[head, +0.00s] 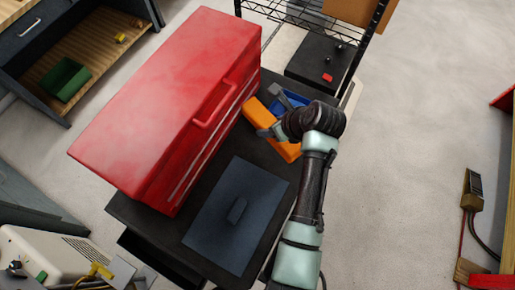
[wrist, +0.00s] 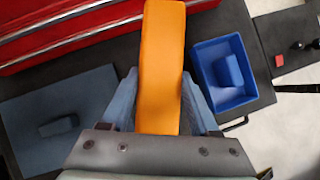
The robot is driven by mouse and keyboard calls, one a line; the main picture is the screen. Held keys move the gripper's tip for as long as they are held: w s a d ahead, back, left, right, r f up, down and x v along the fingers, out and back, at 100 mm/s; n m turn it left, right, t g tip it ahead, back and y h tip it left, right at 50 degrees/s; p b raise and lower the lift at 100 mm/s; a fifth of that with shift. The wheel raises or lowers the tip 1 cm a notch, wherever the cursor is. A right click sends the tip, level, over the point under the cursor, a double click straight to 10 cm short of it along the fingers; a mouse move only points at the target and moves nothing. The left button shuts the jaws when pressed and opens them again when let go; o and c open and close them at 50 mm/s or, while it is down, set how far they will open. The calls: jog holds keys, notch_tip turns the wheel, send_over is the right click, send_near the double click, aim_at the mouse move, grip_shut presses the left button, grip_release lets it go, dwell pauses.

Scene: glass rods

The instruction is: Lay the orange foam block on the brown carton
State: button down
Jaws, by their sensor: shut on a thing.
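The orange foam block (head: 256,111) is a long bar held over the dark cart top beside the red toolbox. My gripper (head: 270,113) is shut on it, with one finger on each side. In the wrist view the block (wrist: 162,60) sticks out well past the fingertips of my gripper (wrist: 158,100). A brown carton (head: 353,10) stands on the wire shelf at the top right of the head view, cut off by the frame edge. The wrist view does not show it.
The large red toolbox (head: 170,95) stands left of my gripper. A blue bin (wrist: 222,72) with a blue thing in it lies beside the block. A dark blue mat (head: 215,230) lies on the cart (head: 130,212). A wire rack (head: 290,12) stands behind. Open floor lies right.

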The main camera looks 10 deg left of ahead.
aim_at(288, 144)
notch_tip(288, 144, down, 4)
jog(key=shift+s+d+f, duration=0.1)
jog(key=shift+f, duration=2.5)
jog(key=shift+f, duration=0.2)
jog(key=shift+c, duration=0.6)
grip_release()
jog(key=shift+r, duration=0.1)
jog(key=v, duration=1.2)
jog(key=shift+r, duration=0.15)
